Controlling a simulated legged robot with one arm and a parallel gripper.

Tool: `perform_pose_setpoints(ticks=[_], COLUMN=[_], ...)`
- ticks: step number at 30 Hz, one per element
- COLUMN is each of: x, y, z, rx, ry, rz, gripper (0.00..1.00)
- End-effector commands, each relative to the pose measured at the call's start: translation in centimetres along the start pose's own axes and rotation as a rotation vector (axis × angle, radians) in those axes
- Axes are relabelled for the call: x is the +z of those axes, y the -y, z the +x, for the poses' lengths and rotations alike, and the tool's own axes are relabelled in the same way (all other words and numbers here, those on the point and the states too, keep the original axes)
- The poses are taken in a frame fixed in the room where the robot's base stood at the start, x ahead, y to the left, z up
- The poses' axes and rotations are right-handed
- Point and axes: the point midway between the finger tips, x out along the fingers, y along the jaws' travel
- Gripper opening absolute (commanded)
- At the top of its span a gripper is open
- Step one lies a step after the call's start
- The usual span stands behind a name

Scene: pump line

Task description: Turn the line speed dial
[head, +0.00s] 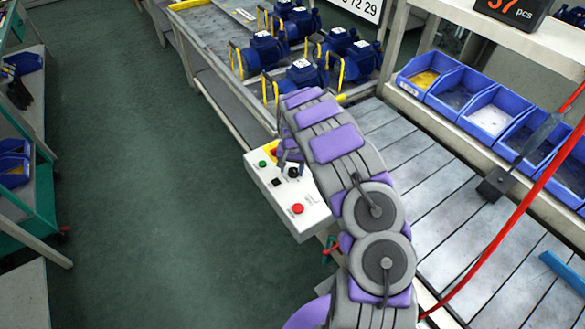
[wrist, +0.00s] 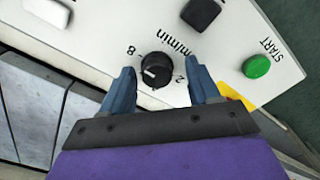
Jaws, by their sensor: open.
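The line speed dial (wrist: 156,70) is a round black knob with a white pointer mark, on a white control panel (wrist: 120,30). Markings "2", "8" and "m/min" surround it in the wrist view. My gripper (wrist: 162,82) is open, with one blue finger on each side of the dial and a visible gap to each; whether the tips reach down to the panel I cannot tell. In the head view the dial (head: 293,172) shows beside my gripper (head: 290,152), and my arm covers part of the panel's right side.
A green START button (wrist: 257,66) and a black square switch (wrist: 201,13) sit close to the dial. A red button (head: 297,208) is on the panel's near end. Blue pumps (head: 302,74) stand on the line behind. Blue bins (head: 492,112) line the right. Open floor lies left.

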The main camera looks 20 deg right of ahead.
Motion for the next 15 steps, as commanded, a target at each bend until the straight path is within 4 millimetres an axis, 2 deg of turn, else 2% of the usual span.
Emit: perform_pose_setpoints(ticks=[5,15], x=[-0.13,-0.14], y=[-0.2,-0.23], z=[0.02,0.02], rx=[-0.002,-0.001], ry=[0.002,0.002], rz=[0.0,0.0], gripper=[0.59,0.27])
